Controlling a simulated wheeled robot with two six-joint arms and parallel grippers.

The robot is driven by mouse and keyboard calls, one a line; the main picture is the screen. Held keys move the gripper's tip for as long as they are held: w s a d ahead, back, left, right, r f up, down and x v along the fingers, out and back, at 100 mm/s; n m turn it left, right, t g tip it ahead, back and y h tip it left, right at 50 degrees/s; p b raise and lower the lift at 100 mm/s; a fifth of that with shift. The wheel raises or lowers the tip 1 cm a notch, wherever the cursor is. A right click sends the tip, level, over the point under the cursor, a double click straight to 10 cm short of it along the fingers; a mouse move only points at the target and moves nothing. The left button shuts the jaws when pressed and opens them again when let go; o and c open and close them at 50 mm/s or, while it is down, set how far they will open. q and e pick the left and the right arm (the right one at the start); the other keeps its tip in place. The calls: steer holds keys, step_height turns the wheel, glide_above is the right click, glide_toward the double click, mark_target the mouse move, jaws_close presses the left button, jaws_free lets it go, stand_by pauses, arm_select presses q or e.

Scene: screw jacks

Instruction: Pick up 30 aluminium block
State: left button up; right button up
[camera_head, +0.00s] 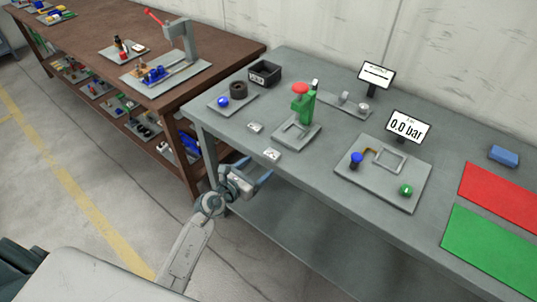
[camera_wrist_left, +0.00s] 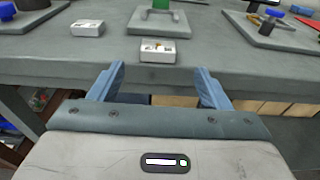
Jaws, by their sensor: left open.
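Two small silver blocks lie on the grey workbench near its front edge. One block (camera_head: 255,127) is farther back and left; the other block (camera_head: 272,154) is nearer the edge. Both show in the left wrist view, the farther block (camera_wrist_left: 88,28) at upper left and the nearer block (camera_wrist_left: 157,50) straight ahead between the finger lines. Their markings are too small to read, so I cannot tell which is the 30 block. My left gripper (camera_head: 258,170) is open and empty just off the bench's front edge; its blue fingers (camera_wrist_left: 162,72) point at the nearer block, apart from it. My right gripper is out of view.
A green press with a red knob (camera_head: 300,89) stands on a plate behind the blocks. A plate with a blue ball (camera_head: 223,101) and a black bin (camera_head: 265,73) are at back left. A plate with a blue knob (camera_head: 356,158) lies right. The grey bench edge (camera_wrist_left: 60,70) is close ahead.

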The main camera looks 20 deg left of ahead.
mark_target(271, 154)
arm_select(q)
steer(key=x, duration=0.3)
steer(key=shift+w+d, duration=0.1)
steer(key=shift+w, duration=0.2)
steer(key=x, duration=0.2)
steer(key=p+x, duration=0.1)
steer(key=x, duration=0.1)
steer(key=shift+w+r, duration=0.15)
steer(key=shift+w, duration=0.3)
steer(key=shift+w+d, duration=0.1)
steer(key=shift+w, duration=0.15)
steer(key=shift+s, duration=0.1)
steer(key=shift+c, duration=0.9)
steer(key=c, duration=1)
